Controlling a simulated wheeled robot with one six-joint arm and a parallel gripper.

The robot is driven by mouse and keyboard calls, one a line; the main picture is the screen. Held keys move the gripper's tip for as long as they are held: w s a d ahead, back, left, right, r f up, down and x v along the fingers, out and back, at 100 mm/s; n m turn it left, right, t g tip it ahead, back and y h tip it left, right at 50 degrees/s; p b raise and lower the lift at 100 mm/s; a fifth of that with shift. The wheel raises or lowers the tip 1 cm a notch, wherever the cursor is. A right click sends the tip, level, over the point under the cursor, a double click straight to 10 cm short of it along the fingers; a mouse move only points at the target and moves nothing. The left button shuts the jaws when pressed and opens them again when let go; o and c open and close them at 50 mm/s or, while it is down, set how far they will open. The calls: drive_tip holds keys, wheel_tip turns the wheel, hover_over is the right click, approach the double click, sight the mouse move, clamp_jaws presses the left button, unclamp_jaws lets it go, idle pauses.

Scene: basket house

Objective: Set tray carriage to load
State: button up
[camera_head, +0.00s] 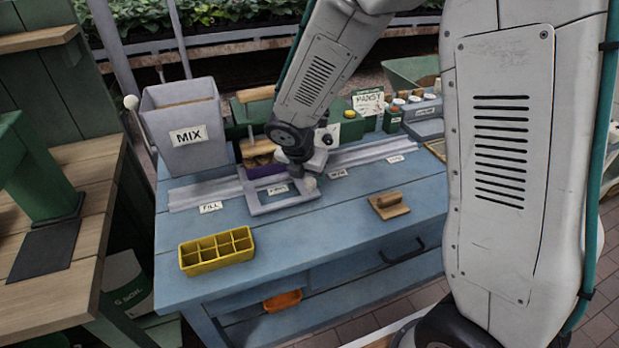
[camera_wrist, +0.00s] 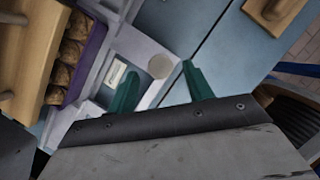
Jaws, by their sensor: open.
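The tray carriage (camera_head: 262,209) is a grey open frame on a pale rail (camera_head: 205,192) across the blue bench. It stands at a label (camera_head: 277,189) right of the FILL label (camera_head: 211,207); two more labels, (camera_head: 338,172) and (camera_head: 395,159), lie further right, too small to read surely. A round pale knob (camera_head: 310,183) sits at the carriage's right side. My gripper (camera_wrist: 160,69) is open. In the wrist view, its teal fingers stand on either side of the knob (camera_wrist: 160,66), with gaps visible; whether they reach its height is unclear.
A grey MIX bin (camera_head: 187,130) stands behind the rail at left. A yellow cell tray (camera_head: 217,252) and a wooden-handled block (camera_head: 388,205) lie in front. The bench between them is clear.

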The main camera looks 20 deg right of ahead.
drive_tip(key=shift+x, duration=1.1)
clamp_jaws()
